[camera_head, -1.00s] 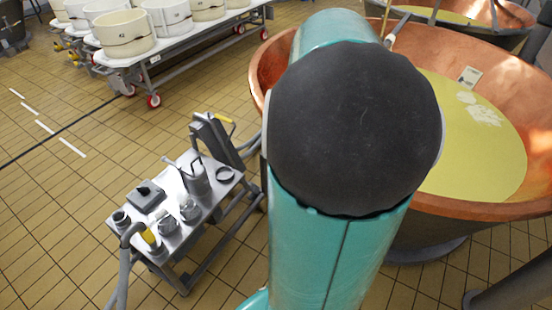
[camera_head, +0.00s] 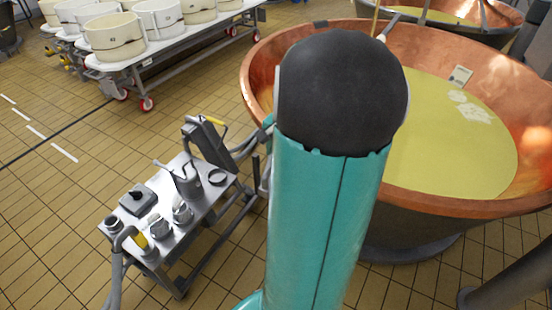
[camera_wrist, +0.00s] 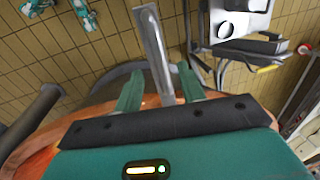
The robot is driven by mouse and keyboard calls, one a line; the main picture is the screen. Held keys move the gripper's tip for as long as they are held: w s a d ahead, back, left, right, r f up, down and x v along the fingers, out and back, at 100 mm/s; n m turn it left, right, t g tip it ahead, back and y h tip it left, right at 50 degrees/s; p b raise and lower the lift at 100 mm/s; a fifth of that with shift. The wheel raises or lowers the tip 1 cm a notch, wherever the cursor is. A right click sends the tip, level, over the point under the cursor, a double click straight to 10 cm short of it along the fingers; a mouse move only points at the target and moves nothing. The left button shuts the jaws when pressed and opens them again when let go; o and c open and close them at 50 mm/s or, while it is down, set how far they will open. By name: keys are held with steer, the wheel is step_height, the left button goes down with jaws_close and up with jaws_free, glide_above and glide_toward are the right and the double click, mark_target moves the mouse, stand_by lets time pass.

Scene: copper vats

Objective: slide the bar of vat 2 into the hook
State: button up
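A large copper vat (camera_head: 440,204) with yellow liquid (camera_head: 450,150) stands at the right in the head view; no vat number is readable. In the wrist view its copper rim (camera_wrist: 40,140) shows behind my gripper (camera_wrist: 160,86). A grey metal bar (camera_wrist: 152,40) runs between the two teal fingers. The fingers stand apart, with a gap showing between the bar and the right finger. I cannot tell whether the left finger touches the bar. In the head view my arm hides the gripper. I cannot make out the hook.
A steel trolley (camera_head: 205,210) with pots and tools stands left of my arm. A white wheeled table (camera_head: 165,62) with tubs stands behind it. Another copper vat (camera_head: 507,18) is at the back right.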

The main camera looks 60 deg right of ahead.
steer(key=shift+w+a+f, duration=0.1)
steer(key=shift+w+f, duration=0.1)
steer(key=shift+f, duration=0.6)
steer(key=shift+w+f, duration=0.15)
steer(key=shift+f, duration=0.6)
jaws_close()
steer(key=shift+s, duration=0.2)
